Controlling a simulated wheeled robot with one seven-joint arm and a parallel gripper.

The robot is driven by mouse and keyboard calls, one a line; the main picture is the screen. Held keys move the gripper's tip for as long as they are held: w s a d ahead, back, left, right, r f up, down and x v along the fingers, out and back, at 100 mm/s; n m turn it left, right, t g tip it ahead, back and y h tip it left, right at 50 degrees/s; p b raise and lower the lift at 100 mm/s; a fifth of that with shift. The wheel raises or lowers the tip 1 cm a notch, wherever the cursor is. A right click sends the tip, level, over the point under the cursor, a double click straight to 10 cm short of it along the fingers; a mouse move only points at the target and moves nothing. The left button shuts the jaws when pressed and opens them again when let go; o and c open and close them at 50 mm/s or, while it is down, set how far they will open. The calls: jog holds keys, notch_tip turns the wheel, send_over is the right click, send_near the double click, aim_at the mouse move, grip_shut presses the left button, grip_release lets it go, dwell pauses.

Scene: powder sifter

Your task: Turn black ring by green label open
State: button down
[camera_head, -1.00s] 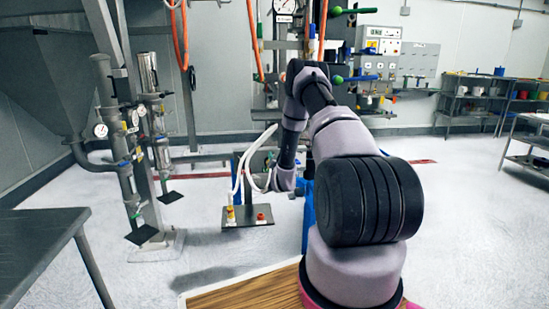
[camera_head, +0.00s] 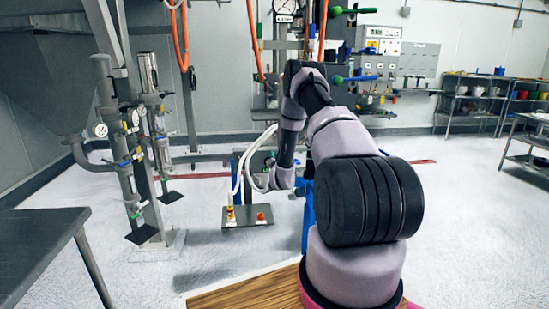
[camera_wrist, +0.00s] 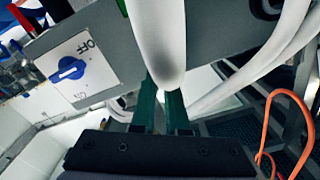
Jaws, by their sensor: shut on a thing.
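In the wrist view my gripper's two green fingers (camera_wrist: 160,112) reach up from the dark palm. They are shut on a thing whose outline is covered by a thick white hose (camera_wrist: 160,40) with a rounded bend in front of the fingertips. I cannot make out a black ring or its green label there. In the head view my arm reaches to the machine in the middle, and its far end is beside two white hoses (camera_head: 242,168). My fingertips are not visible in that view.
In the wrist view a grey plate carries a blue OFF switch (camera_wrist: 68,68); an orange cable (camera_wrist: 268,125) hangs at the right. In the head view a small plate with a red button (camera_head: 261,217) stands low below the hoses. A grey table (camera_head: 40,240) is at the left.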

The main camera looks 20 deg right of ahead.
aim_at(264, 153)
jog(key=n, duration=0.1)
jog(key=a+n, duration=0.1)
jog(key=n, duration=0.1)
jog(key=shift+w+a+r, duration=0.15)
jog(key=shift+a, duration=0.1)
jog(key=n, duration=0.1)
jog(key=a+n, duration=0.1)
jog(key=n, duration=0.1)
jog(key=shift+w, duration=0.15)
jog(key=n, duration=0.1)
jog(key=a+n, duration=0.1)
jog(key=shift+w+n, duration=0.1)
jog(key=shift+n, duration=0.3)
jog(key=shift+w+a+f+n, duration=0.1)
jog(key=shift+a+f+n, duration=0.05)
jog(key=shift+n, duration=0.5)
jog(key=shift+a+f+n, duration=0.15)
jog(key=shift+n, duration=0.5)
jog(key=c, duration=0.9)
grip_release()
jog(key=v, duration=1)
jog(key=shift+s+a, duration=0.15)
jog(key=shift+s, duration=0.2)
